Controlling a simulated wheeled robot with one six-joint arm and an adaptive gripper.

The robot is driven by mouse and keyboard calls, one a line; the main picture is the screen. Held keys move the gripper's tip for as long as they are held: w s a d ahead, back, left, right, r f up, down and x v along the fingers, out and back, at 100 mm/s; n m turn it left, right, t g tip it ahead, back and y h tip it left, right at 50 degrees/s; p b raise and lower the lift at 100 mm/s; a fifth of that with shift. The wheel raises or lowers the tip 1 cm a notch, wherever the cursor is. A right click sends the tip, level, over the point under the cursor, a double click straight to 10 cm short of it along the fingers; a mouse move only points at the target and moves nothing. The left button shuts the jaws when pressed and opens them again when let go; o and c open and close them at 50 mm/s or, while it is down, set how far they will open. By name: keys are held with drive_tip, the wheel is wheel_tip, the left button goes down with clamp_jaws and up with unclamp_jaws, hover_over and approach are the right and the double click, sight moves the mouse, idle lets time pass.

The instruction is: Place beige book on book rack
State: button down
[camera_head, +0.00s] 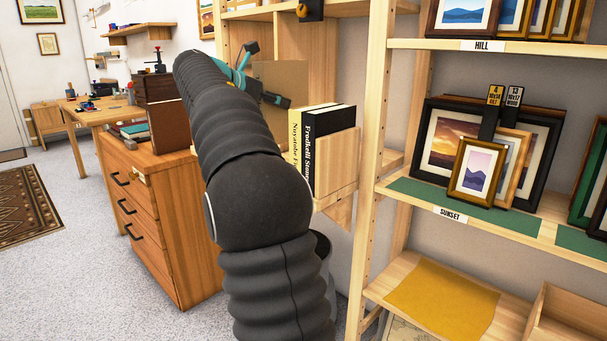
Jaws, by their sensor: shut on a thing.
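The beige book (285,78) is a plain tan cover held upright at my gripper (272,98), above and slightly behind the rack. My gripper shows dark finger parts and teal links, partly hidden behind my arm, and is shut on the book. The book rack (337,165) is a pale wooden holder at the centre, fixed by the shelf post. A cream book (297,145) and a black book (327,140) stand upright in it with spines facing me. The left part of the rack is hidden by my arm.
A shelf post (375,120) rises close right of the rack. Framed prints (478,175) fill shelves at right. A workbench (95,112) stands farther back.

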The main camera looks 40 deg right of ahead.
sight(284, 142)
drive_tip(key=shift+s+d+f+b, duration=0.1)
drive_tip(key=shift+d+f+b, duration=0.4)
drive_tip(key=shift+f, duration=0.9)
drive_tip(key=shift+s+d+f+b, duration=0.15)
drive_tip(key=shift+f+b, duration=0.6)
drive_tip(key=shift+f, duration=0.65)
drive_tip(key=shift+s+d+f+b, duration=0.1)
drive_tip(key=shift+d+f+b, duration=0.4)
drive_tip(key=shift+f, duration=0.9)
drive_tip(key=shift+a+f, duration=0.1)
drive_tip(key=shift+a, duration=0.05)
drive_tip(key=c, duration=0.7)
unclamp_jaws()
drive_tip(key=shift+f, duration=0.15)
drive_tip(key=shift+a+r, duration=0.1)
drive_tip(key=shift+r, duration=0.15)
drive_tip(key=p+v, duration=0.1)
drive_tip(key=v, duration=1)
drive_tip(key=shift+a, duration=0.4)
